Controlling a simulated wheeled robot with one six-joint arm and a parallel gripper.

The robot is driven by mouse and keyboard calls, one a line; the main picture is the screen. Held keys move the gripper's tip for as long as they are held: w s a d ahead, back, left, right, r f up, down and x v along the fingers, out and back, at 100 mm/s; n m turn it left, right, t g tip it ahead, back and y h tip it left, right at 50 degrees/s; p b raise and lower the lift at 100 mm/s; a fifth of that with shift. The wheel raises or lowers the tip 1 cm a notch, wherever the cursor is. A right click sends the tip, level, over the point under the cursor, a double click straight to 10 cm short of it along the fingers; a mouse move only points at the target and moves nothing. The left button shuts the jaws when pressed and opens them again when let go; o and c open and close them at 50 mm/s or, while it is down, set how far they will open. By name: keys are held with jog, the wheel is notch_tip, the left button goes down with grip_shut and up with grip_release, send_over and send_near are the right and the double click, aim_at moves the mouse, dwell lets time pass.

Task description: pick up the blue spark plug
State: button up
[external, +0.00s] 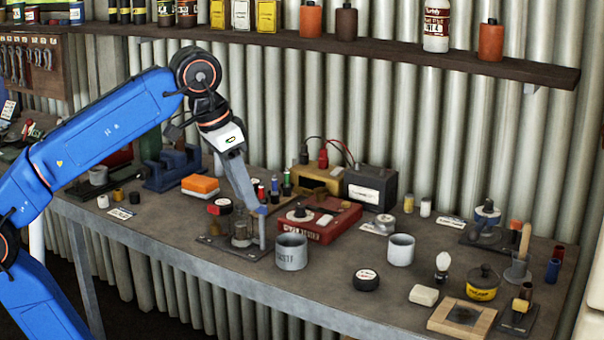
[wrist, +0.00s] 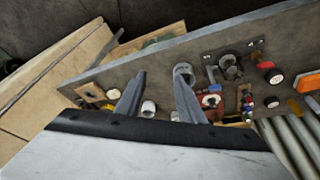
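Several small spark plugs stand in a cluster behind the red case, with red, green and blue colours. In the wrist view the cluster is small, near the right, and I cannot clearly separate the blue one. My gripper (external: 254,205) points down over the bench, above the area of a dark metal plate. In the wrist view my gripper (wrist: 159,82) has its two fingers wide apart with nothing between them.
A red case (external: 330,226) and grey mug (external: 291,252) stand right of my gripper. A blue-topped grey post (external: 262,230) stands close below it. An orange-topped block (external: 201,185) and blue vise (external: 172,169) lie left. A wooden shelf (external: 400,48) hangs above the bench.

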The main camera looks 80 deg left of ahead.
jog(key=w+a+r+n+g, duration=0.1)
jog(key=w+a+r+n, duration=0.15)
jog(key=w+a, duration=0.65)
jog(key=n+g, duration=0.3)
jog(key=n, duration=0.6)
send_over(274, 177)
notch_tip(274, 177, down, 7)
jog(key=shift+h, duration=0.3)
jog(key=shift+w+a+f, duration=0.1)
jog(key=shift+a+f, duration=0.05)
jog(key=shift+f, duration=2.75)
jog(key=shift+a+f, duration=0.1)
jog(key=shift+f, duration=2.75)
grip_shut()
